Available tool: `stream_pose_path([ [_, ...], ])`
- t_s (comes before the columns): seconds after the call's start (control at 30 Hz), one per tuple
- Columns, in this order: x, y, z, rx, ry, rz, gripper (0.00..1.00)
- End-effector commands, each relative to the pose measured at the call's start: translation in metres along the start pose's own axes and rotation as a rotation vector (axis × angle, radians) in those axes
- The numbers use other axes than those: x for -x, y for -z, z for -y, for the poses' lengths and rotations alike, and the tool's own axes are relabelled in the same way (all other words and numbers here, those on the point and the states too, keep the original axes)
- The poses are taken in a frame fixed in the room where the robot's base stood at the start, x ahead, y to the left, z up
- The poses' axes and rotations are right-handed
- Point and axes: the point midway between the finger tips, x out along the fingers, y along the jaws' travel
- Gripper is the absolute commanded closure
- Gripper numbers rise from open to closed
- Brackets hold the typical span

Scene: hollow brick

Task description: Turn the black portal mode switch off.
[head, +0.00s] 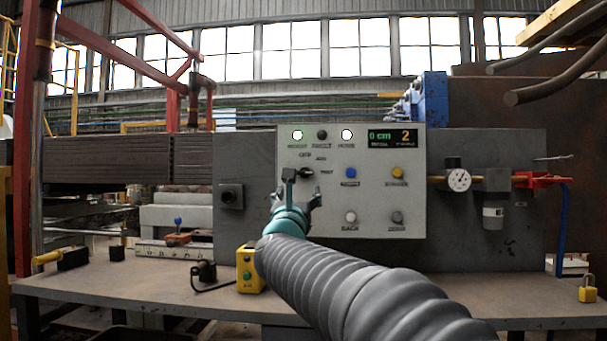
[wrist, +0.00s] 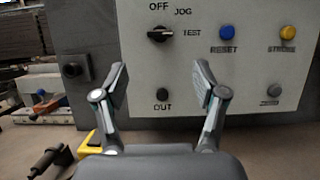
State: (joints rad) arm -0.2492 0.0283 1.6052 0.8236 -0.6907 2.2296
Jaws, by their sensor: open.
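The black mode switch (wrist: 160,35) is a rotary knob on the pale control panel (head: 360,210), with the labels OFF, JOG and TEST around it. Its handle lies about level, on the side of the TEST label. It also shows in the head view (head: 305,173), just above and right of my gripper (head: 292,190). In the wrist view my gripper (wrist: 162,80) is open and empty, its two fingers apart below the switch. The switch lies above the gap between the fingertips, and no contact shows.
A blue button (wrist: 227,33), a yellow button (wrist: 288,33) and a dark button (wrist: 162,94) sit near the switch. A yellow button box (head: 250,270) stands on the bench below the panel. A pressure gauge (head: 458,180) is at the right.

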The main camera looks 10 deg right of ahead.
Motion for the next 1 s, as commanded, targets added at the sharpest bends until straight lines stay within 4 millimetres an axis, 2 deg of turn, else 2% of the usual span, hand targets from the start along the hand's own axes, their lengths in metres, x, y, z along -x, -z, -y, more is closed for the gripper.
stream_pose_path([
  [0.2,-0.043,-0.002,0.0,0.003,0.001,-0.002,0.29],
  [0.5,-0.094,-0.001,0.0,0.003,-0.001,-0.002,0.29],
  [0.7,-0.112,0.0,0.0,0.003,-0.001,-0.002,0.29],
  [1.0,-0.115,0.0,0.0,0.003,-0.002,-0.001,0.29],
])
